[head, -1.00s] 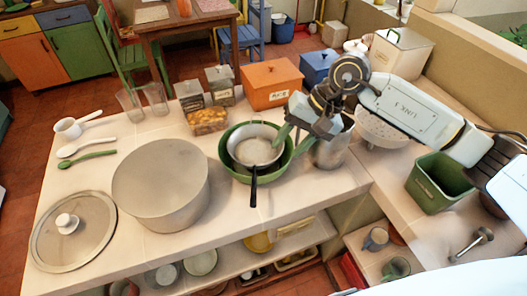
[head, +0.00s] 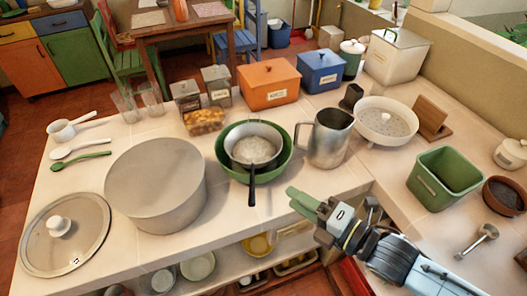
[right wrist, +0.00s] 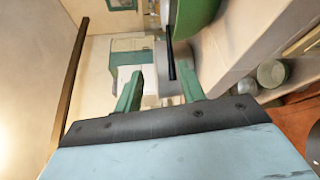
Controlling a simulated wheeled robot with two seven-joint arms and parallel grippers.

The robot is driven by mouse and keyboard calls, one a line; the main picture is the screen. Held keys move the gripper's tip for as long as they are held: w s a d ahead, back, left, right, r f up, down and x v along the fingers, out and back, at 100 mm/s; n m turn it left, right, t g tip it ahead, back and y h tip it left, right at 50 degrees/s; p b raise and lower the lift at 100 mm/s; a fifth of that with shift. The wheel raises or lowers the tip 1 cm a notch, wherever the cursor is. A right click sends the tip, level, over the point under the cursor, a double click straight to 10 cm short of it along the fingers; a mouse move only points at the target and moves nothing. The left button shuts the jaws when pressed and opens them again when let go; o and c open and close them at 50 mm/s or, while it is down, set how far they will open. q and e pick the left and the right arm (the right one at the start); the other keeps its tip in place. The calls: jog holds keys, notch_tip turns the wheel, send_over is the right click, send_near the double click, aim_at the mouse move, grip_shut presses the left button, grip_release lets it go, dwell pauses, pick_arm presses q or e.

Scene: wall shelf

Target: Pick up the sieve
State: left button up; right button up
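The sieve (head: 254,147) is a grey round mesh bowl with a long black handle. It rests in a green bowl (head: 223,158), its handle pointing to the counter's front edge. My right gripper (head: 294,200) has green fingers and is by the front edge, to the right of the handle and apart from it. In the right wrist view, its fingers (right wrist: 158,80) are spread with nothing held. The sieve's black handle (right wrist: 171,62) shows beyond and between them, beside the green bowl (right wrist: 197,15). My left gripper is not in view.
A metal jug (head: 328,140) stands right of the green bowl, and a white colander (head: 386,122) behind it. A large grey pot (head: 155,180) stands to the left. Orange (head: 270,82) and blue (head: 320,70) boxes stand behind. A shelf with dishes lies below the counter.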

aim_at(252, 179)
jog(key=shift+m, duration=0.4)
jog(key=shift+s+a+f+p+x, duration=0.1)
jog(key=shift+f+x, duration=0.2)
jog(key=shift+x, duration=1.85)
jog(key=shift+s+a+f+p+x, duration=0.15)
jog(key=shift+f+x, duration=0.15)
jog(key=shift+x, duration=1.85)
jog(key=shift+s+d+f+p+x, duration=0.1)
jog(key=shift+f+x, duration=0.2)
jog(key=shift+x, duration=1.9)
grip_shut()
